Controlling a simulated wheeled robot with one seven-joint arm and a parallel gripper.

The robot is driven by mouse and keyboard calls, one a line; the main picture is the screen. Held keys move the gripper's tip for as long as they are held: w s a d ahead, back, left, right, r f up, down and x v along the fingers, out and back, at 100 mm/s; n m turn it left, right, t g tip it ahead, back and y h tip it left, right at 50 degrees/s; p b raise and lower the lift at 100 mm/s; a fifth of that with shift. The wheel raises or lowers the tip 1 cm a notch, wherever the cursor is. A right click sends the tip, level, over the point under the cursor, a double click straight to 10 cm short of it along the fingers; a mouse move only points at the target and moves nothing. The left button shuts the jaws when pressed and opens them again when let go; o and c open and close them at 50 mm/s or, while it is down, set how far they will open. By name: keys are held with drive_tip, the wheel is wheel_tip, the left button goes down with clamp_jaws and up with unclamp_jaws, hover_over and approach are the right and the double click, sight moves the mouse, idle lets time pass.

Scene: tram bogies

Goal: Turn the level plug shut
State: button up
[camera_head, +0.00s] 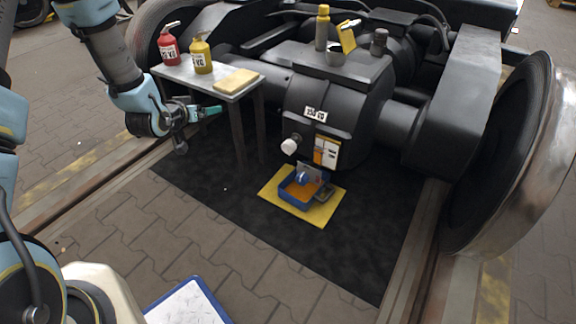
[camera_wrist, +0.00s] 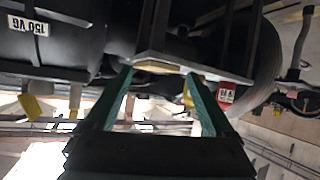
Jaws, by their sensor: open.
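A white round knob (camera_head: 290,146), which may be the level plug, sticks out low on the front of the black gearbox housing (camera_head: 335,100). I cannot tell from here whether it is fully shut. A yellow and white label (camera_head: 326,152) sits to its right. My gripper (camera_head: 212,110) is left of the housing, in front of the small table, well apart from the knob. In the wrist view its green fingers (camera_wrist: 160,80) are spread with nothing clearly held. The knob cannot be made out in the wrist view.
A small table (camera_head: 222,80) holds a red bottle (camera_head: 168,48), a yellow bottle (camera_head: 201,55) and a yellow cloth (camera_head: 236,81). A blue tray (camera_head: 292,199) stands on a yellow mat (camera_head: 330,213) below the knob. A wheel (camera_head: 520,150) stands at right. The dark floor mat is otherwise clear.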

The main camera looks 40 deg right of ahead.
drive_tip(key=s+d+f+m+g+h+b, duration=0.1)
drive_tip(key=s+d+f+h+b, duration=0.1)
drive_tip(key=s+d+f+b, duration=0.4)
drive_tip(key=s+d+f+m+h+b, duration=0.1)
drive_tip(key=s+d+f+h+b, duration=0.15)
drive_tip(key=f, duration=0.55)
drive_tip(key=g+h+b, duration=0.2)
drive_tip(key=h+b, duration=0.1)
drive_tip(key=b, duration=0.1)
approach(286, 149)
drive_tip(key=d, duration=0.1)
drive_tip(key=b+x, duration=0.3)
drive_tip(key=x, duration=0.6)
drive_tip(key=shift+w+d+r, duration=0.1)
drive_tip(key=shift+d, duration=0.15)
drive_tip(key=shift+w+d+r+b, duration=0.1)
drive_tip(key=shift+w+d+b, duration=0.1)
drive_tip(key=shift+d+b, duration=0.35)
drive_tip(key=shift+c, duration=0.2)
drive_tip(key=c, duration=1.3)
